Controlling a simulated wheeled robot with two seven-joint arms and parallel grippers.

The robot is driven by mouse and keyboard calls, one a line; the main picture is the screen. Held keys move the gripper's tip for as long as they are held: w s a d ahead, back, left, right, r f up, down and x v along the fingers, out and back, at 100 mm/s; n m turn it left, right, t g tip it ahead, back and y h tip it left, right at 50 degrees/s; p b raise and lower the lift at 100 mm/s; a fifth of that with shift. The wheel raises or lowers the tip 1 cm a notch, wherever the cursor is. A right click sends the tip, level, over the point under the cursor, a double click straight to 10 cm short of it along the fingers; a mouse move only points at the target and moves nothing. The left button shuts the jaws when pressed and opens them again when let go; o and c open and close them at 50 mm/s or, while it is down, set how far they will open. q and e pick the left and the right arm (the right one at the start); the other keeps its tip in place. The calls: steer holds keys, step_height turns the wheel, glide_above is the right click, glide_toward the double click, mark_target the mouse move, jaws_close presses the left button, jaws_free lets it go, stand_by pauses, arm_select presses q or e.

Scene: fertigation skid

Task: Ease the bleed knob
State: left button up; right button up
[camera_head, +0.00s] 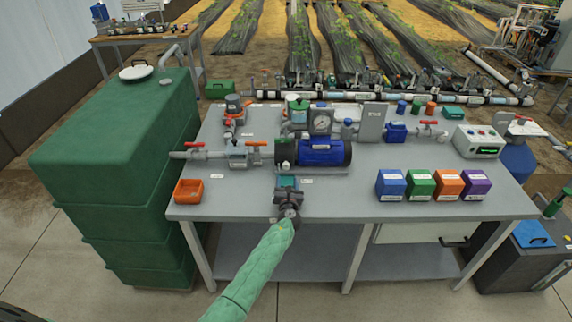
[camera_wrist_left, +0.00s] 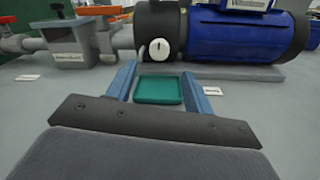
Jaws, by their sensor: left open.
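The blue pump (camera_head: 322,152) lies on the grey bench, with a dark head at its left end. A round white knob with a dark mark (camera_wrist_left: 159,49) sits on the dark pump head in the left wrist view; I take it as the bleed knob. In the head view it is too small to read clearly. My left gripper (camera_head: 288,179) is at the bench front, just in front of the pump head. Its two blue fingers (camera_wrist_left: 158,70) are apart, pointing at the knob with a gap before it. My right gripper is not in view.
A small teal block or tray (camera_wrist_left: 158,91) shows between my fingers, apart from both. An orange bin (camera_head: 188,191) stands left; blue, green, orange and purple boxes (camera_head: 420,185) stand right. Valves with red and orange handles (camera_head: 245,152) sit left of the pump. Bare bench lies around the gripper.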

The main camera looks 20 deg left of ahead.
mark_target(286, 168)
arm_select(q)
steer(key=shift+w+a+r, duration=0.2)
steer(key=shift+w+r, duration=0.15)
steer(key=shift+w, duration=0.25)
steer(key=p+x, duration=0.1)
steer(key=x, duration=0.4)
steer(key=shift+w+a+f, duration=0.1)
steer(key=shift+w+f, duration=0.05)
steer(key=shift+w, duration=0.15)
steer(key=shift+w+a+p, duration=0.15)
steer(key=shift+w+p, duration=0.1)
steer(key=shift+p, duration=0.05)
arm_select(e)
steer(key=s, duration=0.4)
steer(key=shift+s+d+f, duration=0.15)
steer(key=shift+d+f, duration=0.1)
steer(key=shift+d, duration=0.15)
arm_select(q)
steer(key=c, duration=1)
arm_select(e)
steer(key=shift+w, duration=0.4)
